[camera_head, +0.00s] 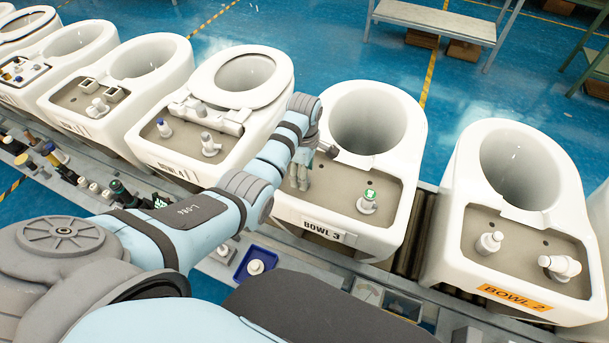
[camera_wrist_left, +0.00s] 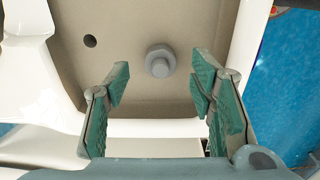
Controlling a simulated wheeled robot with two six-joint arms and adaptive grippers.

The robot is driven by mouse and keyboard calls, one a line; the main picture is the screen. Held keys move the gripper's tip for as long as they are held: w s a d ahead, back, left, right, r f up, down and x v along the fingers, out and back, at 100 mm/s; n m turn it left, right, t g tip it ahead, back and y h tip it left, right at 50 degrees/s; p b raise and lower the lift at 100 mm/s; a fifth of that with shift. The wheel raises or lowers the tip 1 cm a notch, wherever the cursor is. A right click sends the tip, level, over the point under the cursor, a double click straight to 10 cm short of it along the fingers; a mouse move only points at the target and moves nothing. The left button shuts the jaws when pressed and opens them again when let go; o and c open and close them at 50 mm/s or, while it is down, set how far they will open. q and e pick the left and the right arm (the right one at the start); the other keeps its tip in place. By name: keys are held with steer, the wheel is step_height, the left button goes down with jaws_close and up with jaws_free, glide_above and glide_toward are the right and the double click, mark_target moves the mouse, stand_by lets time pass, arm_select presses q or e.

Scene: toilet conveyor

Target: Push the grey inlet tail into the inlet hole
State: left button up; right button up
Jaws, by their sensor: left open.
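Bowl 3 (camera_head: 385,241) stands in the middle of the head view, with a tan deck behind its bowl opening. My left gripper (camera_head: 300,178) is over the left side of that deck. In the left wrist view, a grey inlet tail (camera_wrist_left: 160,61) with a hex collar and round tip sits on the deck, beyond the fingertips. Its hole is hidden under it, and I cannot tell how deep it sits. My left gripper (camera_wrist_left: 160,82) is open, its green-padded fingers apart with nothing between them. The tail is hidden in the head view. My right gripper is not in view.
A white fitting with a green top (camera_head: 368,200) stands on the same deck, right of my gripper. A bare hole (camera_wrist_left: 90,41) shows left of the tail. Bowl 2 (camera_head: 585,300) is to the right, and other bowls are left. A blue tray (camera_head: 243,277) is in front.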

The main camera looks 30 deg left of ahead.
arm_select(q)
step_height(320, 180, up, 5)
steer(key=shift+r, duration=0.2)
steer(key=shift+c, duration=0.4)
